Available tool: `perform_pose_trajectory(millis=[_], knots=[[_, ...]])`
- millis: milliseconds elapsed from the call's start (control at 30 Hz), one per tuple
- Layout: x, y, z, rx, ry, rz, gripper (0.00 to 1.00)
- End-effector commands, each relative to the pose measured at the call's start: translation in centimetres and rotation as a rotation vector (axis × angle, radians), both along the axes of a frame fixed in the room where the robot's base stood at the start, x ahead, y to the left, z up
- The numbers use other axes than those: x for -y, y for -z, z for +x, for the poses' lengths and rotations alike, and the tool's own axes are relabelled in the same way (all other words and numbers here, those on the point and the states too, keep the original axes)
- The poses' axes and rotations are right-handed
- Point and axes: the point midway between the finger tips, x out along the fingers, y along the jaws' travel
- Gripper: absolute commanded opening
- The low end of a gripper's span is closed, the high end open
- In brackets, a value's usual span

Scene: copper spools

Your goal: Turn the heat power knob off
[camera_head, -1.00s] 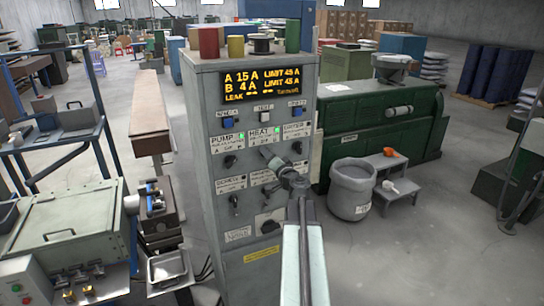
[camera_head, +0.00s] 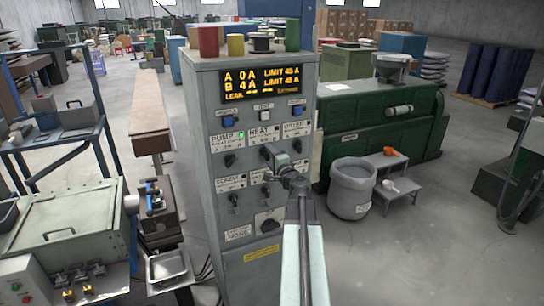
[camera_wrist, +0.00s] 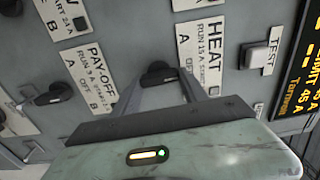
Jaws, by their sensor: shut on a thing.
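The heat power knob (camera_wrist: 157,72) is a small black knob beside the white HEAT label (camera_wrist: 204,52) in the wrist view. My gripper (camera_wrist: 160,84) is shut on it, one finger on each side; the fingers hide part of it, so I cannot tell its exact pointing. In the head view my gripper (camera_head: 268,152) reaches the panel just below the HEAT label (camera_head: 263,133) and covers the knob. The cabinet's display (camera_head: 262,82) reads A 0 A and B 4 A. No green lamp is lit by HEAT.
The PAY-OFF knob (camera_wrist: 58,92) is close by in the wrist view. The PUMP knob (camera_head: 230,160) sits left of my gripper under a lit green lamp (camera_head: 241,135). Spools (camera_head: 208,41) stand on the cabinet. A grey bin (camera_head: 352,188) stands to the right.

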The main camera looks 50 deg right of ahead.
Motion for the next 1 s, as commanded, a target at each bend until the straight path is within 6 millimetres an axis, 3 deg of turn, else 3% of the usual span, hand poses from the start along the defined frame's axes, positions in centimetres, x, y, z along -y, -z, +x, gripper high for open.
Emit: perform_pose_trajectory(millis=[567,600,667,1000], knots=[[-0.03,0.12,-0.06,0.012,-0.001,0.035,0.1],[-0.03,0.12,-0.06,0.012,-0.001,0.035,0.54],[-0.02,0.11,-0.07,0.013,-0.001,0.035,0.7],[-0.04,0.04,-0.12,0.015,0.0,0.036,0.73]])
